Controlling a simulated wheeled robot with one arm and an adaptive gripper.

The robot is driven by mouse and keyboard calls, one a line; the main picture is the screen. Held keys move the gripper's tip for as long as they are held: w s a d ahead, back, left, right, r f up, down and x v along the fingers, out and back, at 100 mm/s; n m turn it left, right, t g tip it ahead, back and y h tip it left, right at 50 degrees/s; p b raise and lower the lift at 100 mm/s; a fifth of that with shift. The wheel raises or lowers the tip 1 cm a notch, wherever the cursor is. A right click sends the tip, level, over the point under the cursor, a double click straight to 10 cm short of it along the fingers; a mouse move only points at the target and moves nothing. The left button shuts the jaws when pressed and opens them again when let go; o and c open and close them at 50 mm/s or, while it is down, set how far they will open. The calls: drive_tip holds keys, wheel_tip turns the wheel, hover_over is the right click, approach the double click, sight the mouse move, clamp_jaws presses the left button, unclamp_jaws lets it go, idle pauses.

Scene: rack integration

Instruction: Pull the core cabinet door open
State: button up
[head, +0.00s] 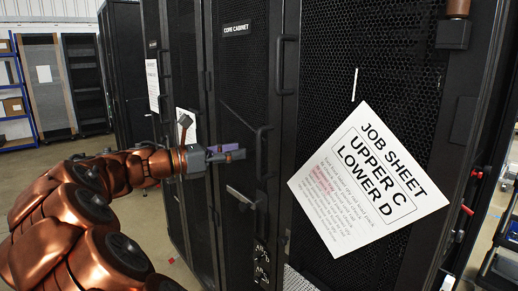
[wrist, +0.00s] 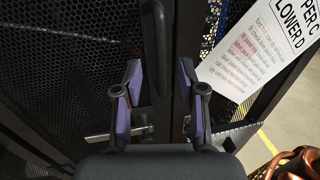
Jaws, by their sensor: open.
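The core cabinet door (head: 238,80) is a tall black mesh panel with a "CORE CABINET" label (head: 236,30) near its top. It looks shut or nearly so. A black vertical handle (head: 262,152) stands at its right edge. In the wrist view a dark vertical handle bar (wrist: 157,45) runs down toward the space between the fingertips. My gripper (head: 228,153) is open beside the door handle, and its purple-padded fingers (wrist: 160,88) are apart with nothing gripped. Whether a finger touches the bar, I cannot tell. A silver lever (head: 241,196) sits below the gripper.
A tilted job sheet (head: 368,180) reading "UPPER C LOWER D" hangs on the mesh panel to the right. Another black handle (head: 282,65) is higher up. More black cabinets (head: 124,75) stand at left, and shelving (head: 18,95) is farther back. Open floor (head: 40,165) shows at left.

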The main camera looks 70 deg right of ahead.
drive_tip(key=shift+p+x, duration=0.5)
drive_tip(key=shift+x, duration=3.2)
clamp_jaws()
